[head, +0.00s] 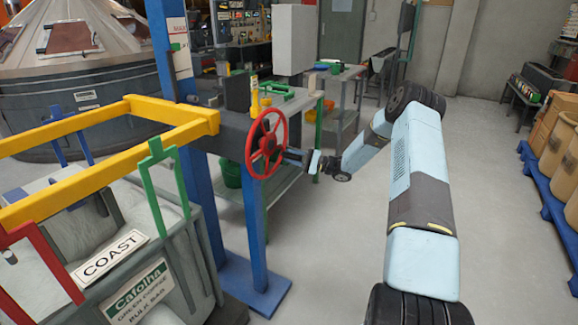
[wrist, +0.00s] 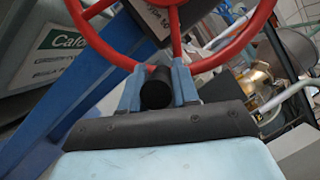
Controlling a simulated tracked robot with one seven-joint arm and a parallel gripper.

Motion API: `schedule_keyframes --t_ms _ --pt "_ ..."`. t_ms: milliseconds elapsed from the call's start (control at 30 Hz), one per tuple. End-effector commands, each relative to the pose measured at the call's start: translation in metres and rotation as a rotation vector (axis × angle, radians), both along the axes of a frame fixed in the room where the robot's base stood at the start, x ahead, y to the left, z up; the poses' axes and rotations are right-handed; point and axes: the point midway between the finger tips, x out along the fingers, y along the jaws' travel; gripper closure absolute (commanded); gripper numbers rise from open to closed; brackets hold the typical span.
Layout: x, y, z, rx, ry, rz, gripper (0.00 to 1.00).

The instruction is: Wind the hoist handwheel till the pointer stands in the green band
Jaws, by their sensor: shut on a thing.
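The red handwheel (head: 266,144) stands upright on a dark housing fixed to the blue frame; its rim and spokes also show at the top of the wrist view (wrist: 205,64). My gripper (head: 291,155) reaches its right side. In the wrist view, my gripper (wrist: 160,88) has its two blue fingers shut on either side of the wheel's black knob (wrist: 156,90).
A yellow frame (head: 170,112) and a grey bulk bag (head: 185,262) with a green loop stand left of the wheel. A green-framed bench (head: 291,108) is behind it. A blue pallet (head: 550,205) with sacks is at the right. The floor between is clear.

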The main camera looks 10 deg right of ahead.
Motion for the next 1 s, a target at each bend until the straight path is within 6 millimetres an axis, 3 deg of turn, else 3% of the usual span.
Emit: schedule_keyframes --t_ms 500,1000 --pt "0.020 -0.019 0.055 -0.317 -0.346 -0.002 1.00" --pt "0.022 -0.020 0.082 -0.469 -0.512 0.001 1.00"
